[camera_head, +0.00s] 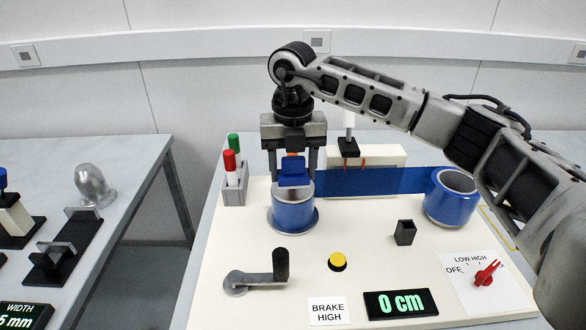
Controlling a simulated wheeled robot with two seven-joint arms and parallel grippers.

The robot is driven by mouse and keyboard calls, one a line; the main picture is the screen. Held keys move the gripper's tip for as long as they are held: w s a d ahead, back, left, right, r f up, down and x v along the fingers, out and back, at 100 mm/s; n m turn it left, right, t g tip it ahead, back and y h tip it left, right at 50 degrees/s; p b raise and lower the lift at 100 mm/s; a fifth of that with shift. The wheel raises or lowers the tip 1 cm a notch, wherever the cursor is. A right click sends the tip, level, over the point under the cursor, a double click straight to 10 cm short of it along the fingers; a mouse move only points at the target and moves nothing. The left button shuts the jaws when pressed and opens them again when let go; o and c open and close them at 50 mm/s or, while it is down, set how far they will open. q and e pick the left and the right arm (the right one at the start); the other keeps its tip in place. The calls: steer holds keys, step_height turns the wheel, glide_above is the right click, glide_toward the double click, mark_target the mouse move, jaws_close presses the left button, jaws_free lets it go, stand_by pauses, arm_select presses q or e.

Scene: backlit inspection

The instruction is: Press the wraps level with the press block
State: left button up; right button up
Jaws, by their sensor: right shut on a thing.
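My right gripper (293,174) comes down from above and is shut on a blue block (294,171), likely the press block, with an orange part showing at its top. The block is right over the left spool (293,216), a flanged drum with blue wraps around it. Its lower edge overlaps the spool's top; I cannot tell whether it touches the wraps. A blue band (375,181) runs from behind the spool to a blue supply roll (447,203) on the right. My left gripper is not in view.
The cream panel carries a crank (258,274), a yellow button (338,261), a black socket (405,232), a red switch (487,272) and a display (401,303) reading 0 cm. A pen holder (235,186) stands left of the spool. A second table (120,160) is at left.

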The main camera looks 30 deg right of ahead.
mark_target(293, 156)
steer(key=shift+r+p, duration=0.95)
steer(key=shift+r, duration=1.15)
